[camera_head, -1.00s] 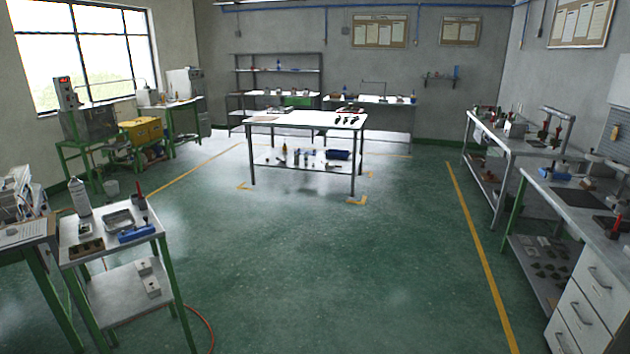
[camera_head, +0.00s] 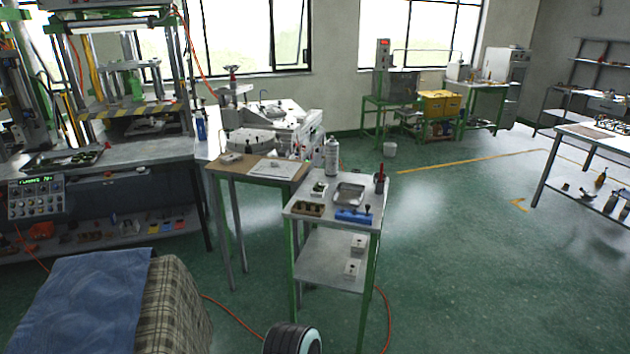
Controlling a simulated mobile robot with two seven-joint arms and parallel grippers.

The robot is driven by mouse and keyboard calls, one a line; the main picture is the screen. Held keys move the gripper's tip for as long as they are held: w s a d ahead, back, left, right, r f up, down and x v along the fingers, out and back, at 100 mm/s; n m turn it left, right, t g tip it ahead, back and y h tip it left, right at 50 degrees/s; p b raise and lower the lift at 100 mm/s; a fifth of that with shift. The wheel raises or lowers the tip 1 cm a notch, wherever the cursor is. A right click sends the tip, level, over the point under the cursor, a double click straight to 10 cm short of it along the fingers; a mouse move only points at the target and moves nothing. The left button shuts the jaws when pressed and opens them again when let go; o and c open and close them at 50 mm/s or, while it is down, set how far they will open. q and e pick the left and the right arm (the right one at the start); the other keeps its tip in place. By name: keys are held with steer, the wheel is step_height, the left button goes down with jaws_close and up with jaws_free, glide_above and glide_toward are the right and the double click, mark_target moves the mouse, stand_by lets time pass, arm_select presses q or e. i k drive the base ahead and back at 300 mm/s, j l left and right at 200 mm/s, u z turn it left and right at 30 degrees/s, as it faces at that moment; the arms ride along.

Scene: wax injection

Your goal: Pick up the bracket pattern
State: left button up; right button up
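Neither of my grippers is in view. I cannot pick out the bracket pattern for certain; the small parts are too small to tell apart at this distance. A small steel side table (camera_head: 342,216) with green legs stands near the middle. On its top are a metal tray (camera_head: 349,194), a brown block with small parts (camera_head: 309,209), a small dark-and-green item (camera_head: 319,188), a blue tool (camera_head: 353,216) and a spray can (camera_head: 332,157). Two small pale blocks (camera_head: 358,243) sit on its lower shelf.
A bench with presses (camera_head: 150,152) and a dark tray (camera_head: 62,159) fills the left. A plaid block under blue cloth (camera_head: 90,300) is at front left.

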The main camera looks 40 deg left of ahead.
mark_target(320, 188)
steer(key=i+j+u, duration=0.1)
steer(key=i+u, duration=0.2)
steer(key=u, duration=0.2)
steer(key=i+u, duration=0.3)
steer(key=u, duration=0.2)
steer(key=i+l+u, duration=0.1)
steer(key=i+u, duration=0.2)
steer(key=u, duration=0.15)
